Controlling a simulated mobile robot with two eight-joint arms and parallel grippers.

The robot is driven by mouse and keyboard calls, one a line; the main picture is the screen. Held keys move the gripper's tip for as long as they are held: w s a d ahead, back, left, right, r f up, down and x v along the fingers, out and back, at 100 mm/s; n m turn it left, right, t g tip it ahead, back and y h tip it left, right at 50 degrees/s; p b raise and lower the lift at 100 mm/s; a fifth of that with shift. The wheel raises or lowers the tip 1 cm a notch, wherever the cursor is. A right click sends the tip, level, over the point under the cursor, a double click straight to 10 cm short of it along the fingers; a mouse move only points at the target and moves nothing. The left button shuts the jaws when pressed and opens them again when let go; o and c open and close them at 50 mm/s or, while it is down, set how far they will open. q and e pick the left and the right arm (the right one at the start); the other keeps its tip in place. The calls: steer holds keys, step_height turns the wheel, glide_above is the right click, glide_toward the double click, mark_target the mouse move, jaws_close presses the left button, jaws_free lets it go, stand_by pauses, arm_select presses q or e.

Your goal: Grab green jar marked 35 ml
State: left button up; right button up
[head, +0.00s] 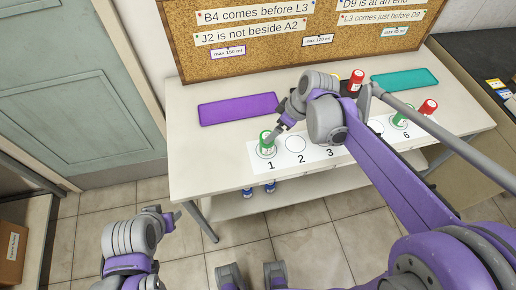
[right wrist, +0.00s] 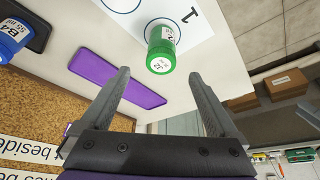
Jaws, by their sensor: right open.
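A green jar (head: 266,143) with a white label stands at circle 1 of the numbered white strip. My right gripper (head: 283,126) is beside it in the head view. In the right wrist view the jar (right wrist: 161,50) shows just beyond the fingertips of the open, empty gripper (right wrist: 158,78), in line with the gap between them.
A purple mat (head: 238,109) and a teal mat (head: 404,78) lie at the back. Red jars (head: 357,80) (head: 428,106) stand at the right. A blue jar marked B4 (right wrist: 12,40) shows in the wrist view. A corkboard (head: 260,62) stands behind. Circle 2 (head: 296,144) is empty.

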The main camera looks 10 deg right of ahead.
mark_target(266, 150)
steer(key=shift+w+a+f, duration=0.2)
steer(key=shift+a+f, duration=0.05)
steer(key=shift+f, duration=0.2)
steer(key=x, duration=0.4)
steer(key=shift+d, duration=0.2)
steer(key=shift+b+x, duration=0.4)
steer(key=shift+x, duration=2.65)
steer(key=shift+s+a+r, duration=0.1)
steer(key=shift+a, duration=0.05)
steer(key=c, duration=1.4)
